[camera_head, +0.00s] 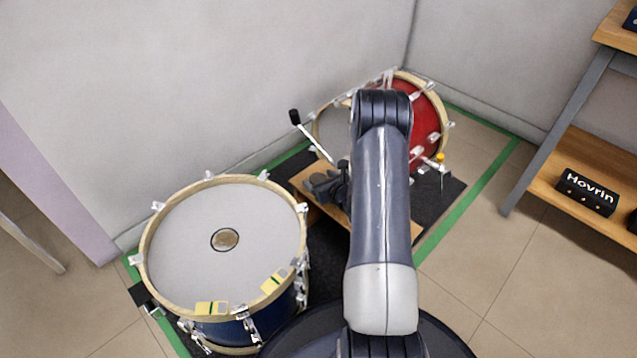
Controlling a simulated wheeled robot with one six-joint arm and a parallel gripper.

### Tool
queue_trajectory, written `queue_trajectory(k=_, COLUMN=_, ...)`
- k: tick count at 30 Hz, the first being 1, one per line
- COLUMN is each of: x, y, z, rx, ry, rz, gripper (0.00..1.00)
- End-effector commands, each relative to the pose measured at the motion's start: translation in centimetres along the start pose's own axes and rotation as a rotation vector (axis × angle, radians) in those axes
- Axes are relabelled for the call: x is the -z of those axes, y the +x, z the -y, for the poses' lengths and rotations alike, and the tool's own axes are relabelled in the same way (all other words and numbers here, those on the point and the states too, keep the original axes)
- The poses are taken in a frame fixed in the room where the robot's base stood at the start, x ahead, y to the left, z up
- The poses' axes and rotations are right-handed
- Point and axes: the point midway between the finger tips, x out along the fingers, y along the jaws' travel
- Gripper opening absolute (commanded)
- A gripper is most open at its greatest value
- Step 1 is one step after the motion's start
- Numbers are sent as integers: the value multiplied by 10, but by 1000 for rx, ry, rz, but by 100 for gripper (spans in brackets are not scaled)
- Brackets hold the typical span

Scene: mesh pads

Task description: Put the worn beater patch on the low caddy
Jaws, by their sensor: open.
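A round tan patch with a dark rim (225,239) lies flat near the middle of the pale head of the blue drum (180,258); it appears to be the worn beater patch. I cannot pick out the low caddy with certainty. My arm rises from the bottom centre and bends at the top, beyond the blue drum's right side. Nothing of mine touches the patch in this view.
Two yellow pads (277,281) sit on the blue drum's near rim. The right shelf (560,174) holds a black Hovrin box (588,191). Walls close the back.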

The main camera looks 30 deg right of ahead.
Motion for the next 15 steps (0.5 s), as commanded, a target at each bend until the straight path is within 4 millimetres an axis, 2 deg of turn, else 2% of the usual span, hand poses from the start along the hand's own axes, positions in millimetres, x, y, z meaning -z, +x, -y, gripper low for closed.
queue_trajectory(k=5, x=-4, y=-22, z=1, rx=1, ry=3, rz=-2, gripper=72)
queue_trajectory(k=15, x=-4, y=-95, z=1, rx=3, ry=4, rz=-1, gripper=72)
